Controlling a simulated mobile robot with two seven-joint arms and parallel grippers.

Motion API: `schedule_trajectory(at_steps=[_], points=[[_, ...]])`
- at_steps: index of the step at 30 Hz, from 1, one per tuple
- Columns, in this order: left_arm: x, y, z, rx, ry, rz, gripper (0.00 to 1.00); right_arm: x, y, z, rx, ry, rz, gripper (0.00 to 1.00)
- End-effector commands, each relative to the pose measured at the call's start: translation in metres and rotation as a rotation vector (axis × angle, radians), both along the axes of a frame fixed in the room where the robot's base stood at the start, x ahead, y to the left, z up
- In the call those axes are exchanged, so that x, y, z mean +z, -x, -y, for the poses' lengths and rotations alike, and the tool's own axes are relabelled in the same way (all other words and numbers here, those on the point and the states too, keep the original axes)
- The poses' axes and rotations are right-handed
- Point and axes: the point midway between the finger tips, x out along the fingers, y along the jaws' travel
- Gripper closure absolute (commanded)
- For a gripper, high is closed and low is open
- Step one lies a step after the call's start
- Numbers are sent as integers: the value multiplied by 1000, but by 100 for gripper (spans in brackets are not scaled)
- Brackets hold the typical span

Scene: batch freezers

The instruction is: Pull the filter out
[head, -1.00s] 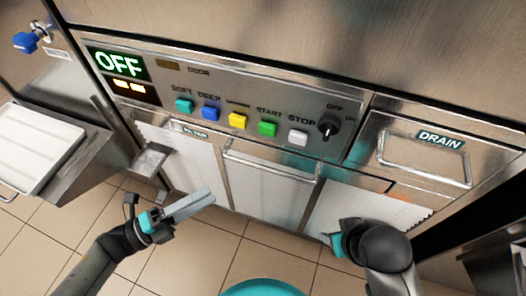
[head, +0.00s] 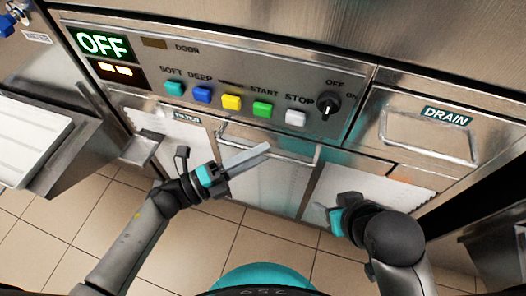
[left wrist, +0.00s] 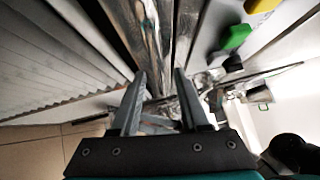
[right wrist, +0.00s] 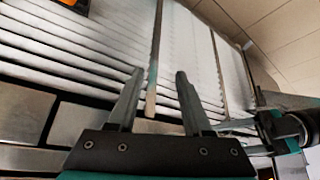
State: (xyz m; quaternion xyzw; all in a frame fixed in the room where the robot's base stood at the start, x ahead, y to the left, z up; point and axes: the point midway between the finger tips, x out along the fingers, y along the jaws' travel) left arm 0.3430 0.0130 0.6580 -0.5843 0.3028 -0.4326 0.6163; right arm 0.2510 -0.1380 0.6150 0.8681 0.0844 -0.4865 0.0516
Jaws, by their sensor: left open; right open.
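A FILTER label (head: 187,117) sits above the left white slatted panel (head: 178,145) on the machine's lower front. Which part is the filter itself is unclear. A metal bar handle (head: 268,143) runs across the top of the middle panel, right of the label. My left gripper (head: 262,150) is open and empty, its fingers pointing right just in front of that bar; contact cannot be told. Its spread fingers show in the left wrist view (left wrist: 158,75). My right gripper (right wrist: 160,75) is open and empty beside slatted panels; in the head view it is low in front of the right panel.
A control panel above has an OFF display (head: 103,44), several coloured buttons and a black knob (head: 329,104). A drain drawer (head: 428,130) is at right. A small metal ledge (head: 140,148) juts out at left, near a white tray (head: 35,145). Tiled floor below is open.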

Motion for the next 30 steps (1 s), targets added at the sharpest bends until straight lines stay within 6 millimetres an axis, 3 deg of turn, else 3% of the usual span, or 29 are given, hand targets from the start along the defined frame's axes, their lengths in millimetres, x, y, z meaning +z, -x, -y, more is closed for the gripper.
schedule_trajectory(at_steps=[6, 15, 27, 30], points=[[2, -6, 12, -1, -1, 1, 55, -2, -5, -5, 9, -16, 39, 50], [2, -6, 13, 0, 0, 0, 56, -2, -6, -6, 9, -17, 41, 50], [2, -6, 12, 0, -1, 0, 100, -2, -6, -5, 9, -16, 42, 50], [2, -6, 12, 0, -1, 0, 100, -2, -6, -5, 9, -16, 42, 50]])
